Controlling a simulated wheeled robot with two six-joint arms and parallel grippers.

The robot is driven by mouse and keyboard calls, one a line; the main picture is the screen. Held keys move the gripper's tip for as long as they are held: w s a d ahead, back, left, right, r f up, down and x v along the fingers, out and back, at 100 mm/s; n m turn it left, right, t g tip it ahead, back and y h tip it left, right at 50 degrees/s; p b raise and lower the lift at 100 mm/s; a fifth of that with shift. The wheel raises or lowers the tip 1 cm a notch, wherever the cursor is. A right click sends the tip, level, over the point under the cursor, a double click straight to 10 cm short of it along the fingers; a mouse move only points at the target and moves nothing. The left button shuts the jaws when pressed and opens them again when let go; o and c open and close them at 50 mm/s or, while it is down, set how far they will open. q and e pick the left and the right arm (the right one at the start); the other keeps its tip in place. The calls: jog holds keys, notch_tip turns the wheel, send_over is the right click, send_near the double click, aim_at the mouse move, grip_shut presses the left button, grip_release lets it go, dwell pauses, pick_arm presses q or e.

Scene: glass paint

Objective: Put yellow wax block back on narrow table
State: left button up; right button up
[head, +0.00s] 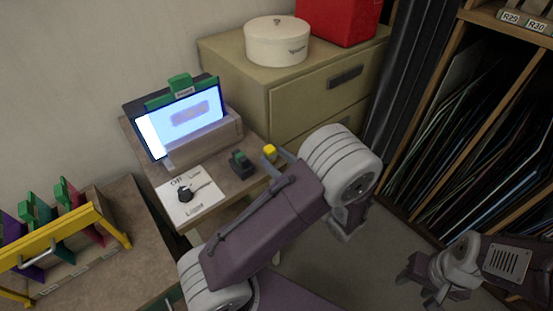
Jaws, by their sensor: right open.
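The yellow wax block (270,152) is a small bright block at the right edge of the narrow table (240,187). My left gripper (276,162) is right at the block, with its fingers beside and just below it in the picture. The fingers are small and partly hidden by my arm, so I cannot tell whether they grip the block or whether it rests on the table. My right gripper (418,284) is open and empty at the lower right, low over the floor and away from the table.
A small dark green-topped object (241,164) stands left of the block. A white card with a dark tool (190,197) and a lit screen (183,119) are further left. A beige cabinet (236,66) stands behind, and a yellow rack (62,243) is at lower left.

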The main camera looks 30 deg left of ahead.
pick_arm(q)
jog(key=shift+r, duration=0.25)
jog(key=p+v, duration=0.1)
jog(key=v, duration=1.1)
jog(key=s+a+f+n+g+h, duration=0.7)
jog(key=s+f+n+g+h, duration=0.25)
jog(key=s+n, duration=0.2)
jog(key=w+d+n+t+h, duration=0.1)
jog(key=n+h, duration=0.1)
jog(key=n, duration=0.1)
jog(key=w+d+n+t+h, duration=0.1)
jog(key=w+n+h, duration=0.1)
jog(key=n+h, duration=0.1)
jog(key=w+d+n+t+h, duration=0.1)
jog(key=n+t+h, duration=0.1)
jog(key=n, duration=0.3)
jog(key=shift+w+r, duration=0.25)
jog(key=shift+w, duration=0.15)
